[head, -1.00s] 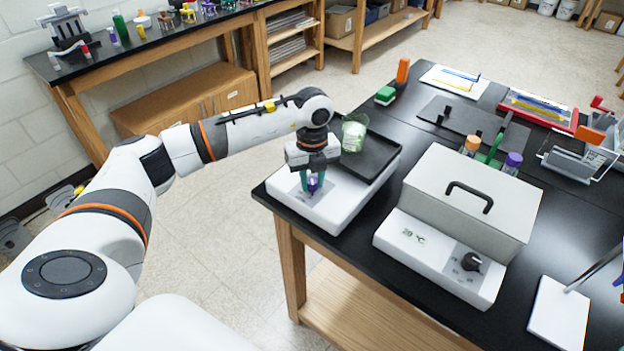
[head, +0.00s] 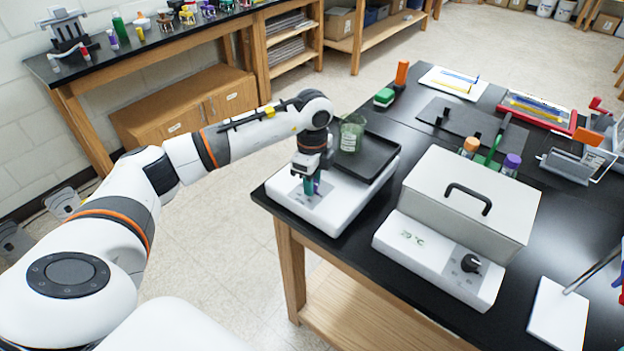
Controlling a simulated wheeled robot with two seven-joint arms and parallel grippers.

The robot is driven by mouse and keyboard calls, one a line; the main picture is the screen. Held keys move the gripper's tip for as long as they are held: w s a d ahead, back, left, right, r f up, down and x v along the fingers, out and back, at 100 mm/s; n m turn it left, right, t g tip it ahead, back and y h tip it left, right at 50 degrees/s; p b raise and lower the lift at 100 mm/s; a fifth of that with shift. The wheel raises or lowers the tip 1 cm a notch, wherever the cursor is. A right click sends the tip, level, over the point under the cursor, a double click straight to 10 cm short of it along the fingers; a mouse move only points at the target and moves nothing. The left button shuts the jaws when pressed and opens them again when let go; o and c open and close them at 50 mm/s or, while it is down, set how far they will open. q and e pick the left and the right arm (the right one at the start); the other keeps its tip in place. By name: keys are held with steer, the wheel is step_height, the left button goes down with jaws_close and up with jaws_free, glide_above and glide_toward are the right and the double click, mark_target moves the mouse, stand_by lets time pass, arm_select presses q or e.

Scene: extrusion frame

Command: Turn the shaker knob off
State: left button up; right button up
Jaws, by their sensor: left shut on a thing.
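The shaker (head: 339,213) is a white box with a black platform (head: 378,158) on top, at the left corner of the black table. A glass beaker (head: 351,135) with pale green contents stands on the platform. My right gripper is not in view.
A white water bath (head: 420,240) with a lidded box and black knob (head: 471,263) stands right of the shaker. Capped tubes (head: 470,147) stand behind it. A white pad (head: 558,314) lies at the lower right.

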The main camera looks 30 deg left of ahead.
arm_select(q)
steer(key=shift+w+r+n, duration=0.1)
steer(key=shift+r+n, duration=0.05)
steer(key=shift+n, duration=0.25)
steer(key=o, duration=1)
step_height(320, 180, up, 12)
steer(key=b, duration=0.2)
steer(key=shift+b, duration=0.3)
